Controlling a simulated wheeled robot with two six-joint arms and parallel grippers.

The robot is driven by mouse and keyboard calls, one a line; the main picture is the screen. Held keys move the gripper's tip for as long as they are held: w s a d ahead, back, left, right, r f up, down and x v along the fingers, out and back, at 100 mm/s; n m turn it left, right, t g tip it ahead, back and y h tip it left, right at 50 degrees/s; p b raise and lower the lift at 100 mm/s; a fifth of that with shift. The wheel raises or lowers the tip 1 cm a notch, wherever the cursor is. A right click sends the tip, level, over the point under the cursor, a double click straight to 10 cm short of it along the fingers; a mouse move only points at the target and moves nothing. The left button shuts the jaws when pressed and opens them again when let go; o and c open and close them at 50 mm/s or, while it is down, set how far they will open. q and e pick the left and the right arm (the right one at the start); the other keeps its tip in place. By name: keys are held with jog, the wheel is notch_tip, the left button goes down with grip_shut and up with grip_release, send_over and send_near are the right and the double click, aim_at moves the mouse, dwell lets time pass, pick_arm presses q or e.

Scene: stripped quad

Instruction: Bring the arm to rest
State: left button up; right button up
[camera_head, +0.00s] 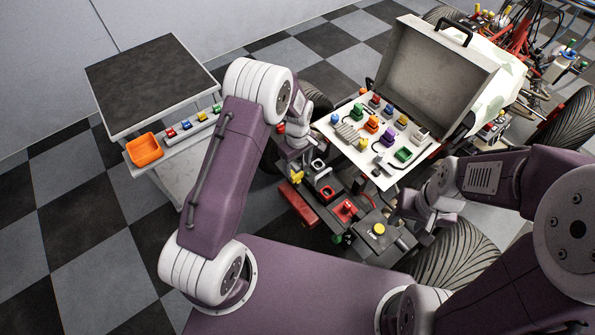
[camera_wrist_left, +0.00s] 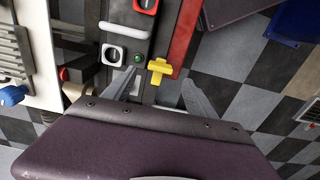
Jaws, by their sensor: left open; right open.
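My left gripper (camera_head: 295,165) hangs at the left edge of the quad's dark deck in the head view. In the left wrist view its fingers (camera_wrist_left: 161,80) are spread apart with nothing clamped between them. A yellow T-shaped piece (camera_wrist_left: 159,70) shows between and beyond the fingertips, and also in the head view (camera_head: 297,177); I cannot tell if it is touched. My right gripper (camera_head: 424,212) is at the right side of the deck, above the big tyre. Its fingers are small and partly hidden in the head view, and it appears empty.
An open case (camera_head: 437,72) with a white panel (camera_head: 384,172) of coloured parts stands behind the deck. A dark-topped cart (camera_head: 150,78) with an orange bin (camera_head: 145,149) stands left. Red bars and sockets (camera_head: 346,209) lie close by. Checkered floor is free at left.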

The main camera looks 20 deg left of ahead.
pick_arm(q)
notch_tip(320, 180, up, 2)
jog(key=shift+r, duration=0.25)
jog(key=shift+w+a+r, duration=0.1)
jog(key=shift+w+r, duration=0.05)
jog(key=shift+r, duration=0.15)
notch_tip(320, 180, up, 12)
jog(key=a+t+p, duration=0.2)
jog(key=s+a+r+m+p, duration=0.1)
jog(key=s+a+m, duration=0.1)
jog(key=s+m, duration=0.8)
jog(key=s, duration=0.8)
jog(key=shift+r+g, duration=0.25)
jog(key=shift+g, duration=0.15)
